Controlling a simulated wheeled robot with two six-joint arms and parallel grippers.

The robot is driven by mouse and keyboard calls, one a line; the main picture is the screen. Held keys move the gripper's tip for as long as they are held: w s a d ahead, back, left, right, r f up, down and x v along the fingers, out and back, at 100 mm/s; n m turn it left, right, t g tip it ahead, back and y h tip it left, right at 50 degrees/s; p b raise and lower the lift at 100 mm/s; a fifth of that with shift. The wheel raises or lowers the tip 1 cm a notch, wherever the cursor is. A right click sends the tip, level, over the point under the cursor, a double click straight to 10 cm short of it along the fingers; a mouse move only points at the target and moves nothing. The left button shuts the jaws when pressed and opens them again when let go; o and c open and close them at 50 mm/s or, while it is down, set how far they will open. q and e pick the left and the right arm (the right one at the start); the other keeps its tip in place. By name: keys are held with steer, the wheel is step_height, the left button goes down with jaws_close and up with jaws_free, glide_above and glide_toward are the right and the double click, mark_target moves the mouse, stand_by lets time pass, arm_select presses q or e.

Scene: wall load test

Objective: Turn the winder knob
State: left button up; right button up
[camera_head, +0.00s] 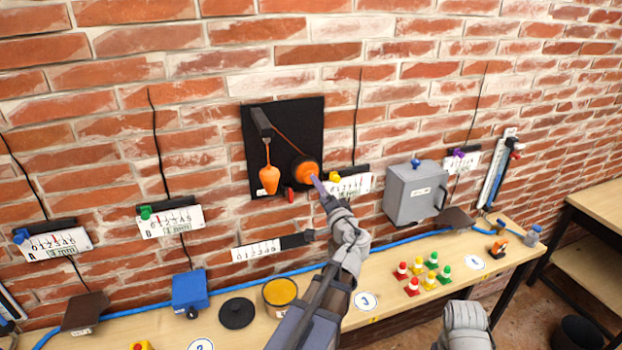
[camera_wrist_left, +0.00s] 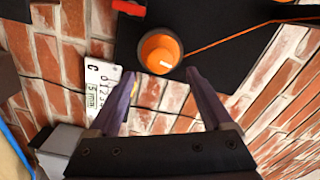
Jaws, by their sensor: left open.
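The orange winder knob (camera_head: 306,172) is mounted low on the right of a black wall board (camera_head: 290,120). A cord runs from it to a dark arm (camera_head: 262,122), from which an orange weight (camera_head: 269,179) hangs. My left gripper (camera_head: 318,183) is at the knob's lower right. In the left wrist view the knob (camera_wrist_left: 160,50) lies just beyond the open fingertips (camera_wrist_left: 160,76), roughly centred between them. The fingers do not appear closed on it; contact cannot be told. Only a grey part of my right arm shows at the bottom right, with no fingers visible.
White gauge cards (camera_head: 350,186) hang on the brick wall; one sits right beside my left gripper. A grey box (camera_head: 415,193) is further right. The wooden bench (camera_head: 385,300) below holds a blue box (camera_head: 190,291), an orange-topped tin (camera_head: 280,293) and several small cones (camera_head: 431,281).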

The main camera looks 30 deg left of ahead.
mark_target(311, 183)
arm_select(q)
steer(key=m, duration=0.6)
steer(key=shift+x, duration=3.9)
jaws_close()
steer(key=shift+n, duration=1)
jaws_free()
